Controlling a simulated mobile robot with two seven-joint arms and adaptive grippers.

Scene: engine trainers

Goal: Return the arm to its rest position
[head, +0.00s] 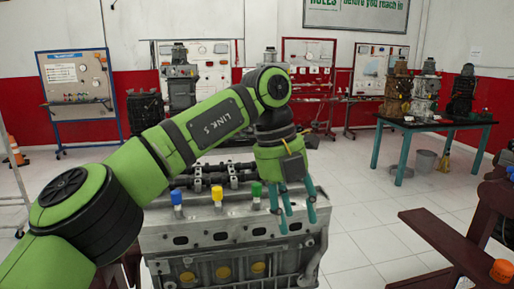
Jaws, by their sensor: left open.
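My left arm (215,120) is green with black joints and reaches from the lower left up over an engine block, then bends down at the wrist. My left gripper (285,218) points down with its teal fingers spread, in front of the block's right part. It looks empty. The grey engine block (240,232) carries a blue cap (177,198), a yellow cap (217,193) and a green cap (257,189) along its top. The green cap is just left of the fingers. My right gripper is not in view.
A dark table (435,122) with teal legs holds several engine parts at the back right. A brown wooden bench (445,240) with an orange cap (502,270) stands at the lower right. Display boards (75,82) line the back wall. Tiled floor (375,215) is free right of the block.

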